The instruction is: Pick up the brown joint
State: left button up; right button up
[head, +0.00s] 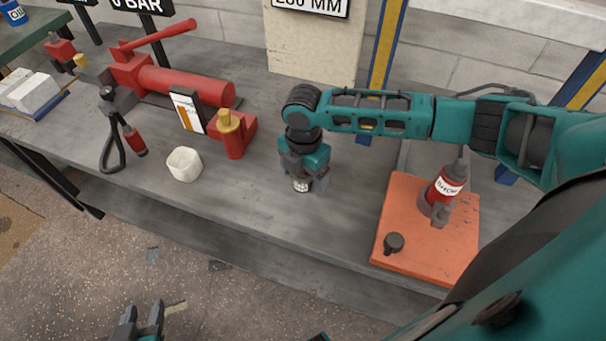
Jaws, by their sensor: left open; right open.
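I cannot make out a clearly brown joint in the head view. My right gripper (304,185) points down over the middle of the bench, with its fingers open. A small pale, dark-marked piece (301,185) shows between or just behind those fingers; I cannot tell what it is or whether they touch it. My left gripper (140,318) is low at the bottom edge, in front of the bench, open and empty.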

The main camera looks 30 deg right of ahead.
jog(key=shift+c, duration=0.4)
jog(key=c, duration=0.4)
pick_arm(q)
jog(key=shift+w+r, duration=0.1)
jog(key=shift+w, duration=0.1)
pick_arm(e)
jog(key=shift+r, duration=0.1)
jog(key=c, duration=0.9)
